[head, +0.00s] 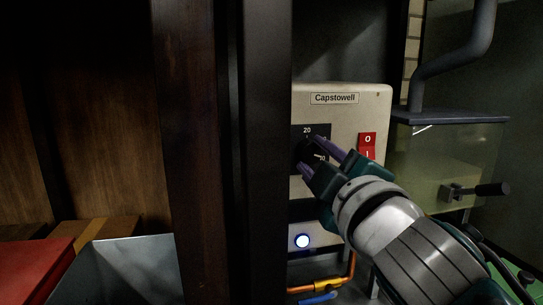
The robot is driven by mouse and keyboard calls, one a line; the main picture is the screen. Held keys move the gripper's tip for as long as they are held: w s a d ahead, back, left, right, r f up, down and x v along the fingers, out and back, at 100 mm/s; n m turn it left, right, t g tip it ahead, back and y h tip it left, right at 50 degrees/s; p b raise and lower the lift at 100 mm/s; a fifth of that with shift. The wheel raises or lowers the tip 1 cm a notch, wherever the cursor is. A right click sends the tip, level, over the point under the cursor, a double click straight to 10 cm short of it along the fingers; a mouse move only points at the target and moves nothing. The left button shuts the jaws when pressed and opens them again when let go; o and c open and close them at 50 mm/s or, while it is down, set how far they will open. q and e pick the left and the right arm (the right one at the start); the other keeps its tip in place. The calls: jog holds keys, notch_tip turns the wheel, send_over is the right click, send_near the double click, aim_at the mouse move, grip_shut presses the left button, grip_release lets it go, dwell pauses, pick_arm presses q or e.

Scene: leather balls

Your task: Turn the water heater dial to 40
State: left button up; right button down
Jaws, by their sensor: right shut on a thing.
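The water heater (350,104) is a cream box with a "Capstowell" label, partly behind a dark post at its left. Its black dial (302,151) sits on a dark plate marked 20 at the top; another number at the lower right is partly covered. My right gripper (305,157) reaches in from the lower right, its fingertips at the dial and shut on it. The fingers hide part of the dial, and I cannot read its setting. My left gripper is not in view.
A red rocker switch (367,146) is just right of the dial. A lit round button (302,241) and orange pipe (335,287) are below. A dark post (268,150) stands close at the left. A glass tank (455,160) with a lever is at the right.

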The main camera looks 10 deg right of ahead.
jog(key=shift+m, duration=1)
jog(key=shift+c, duration=2.2)
grip_release()
jog(key=shift+s+p, duration=0.1)
jog(key=shift+p, duration=0.25)
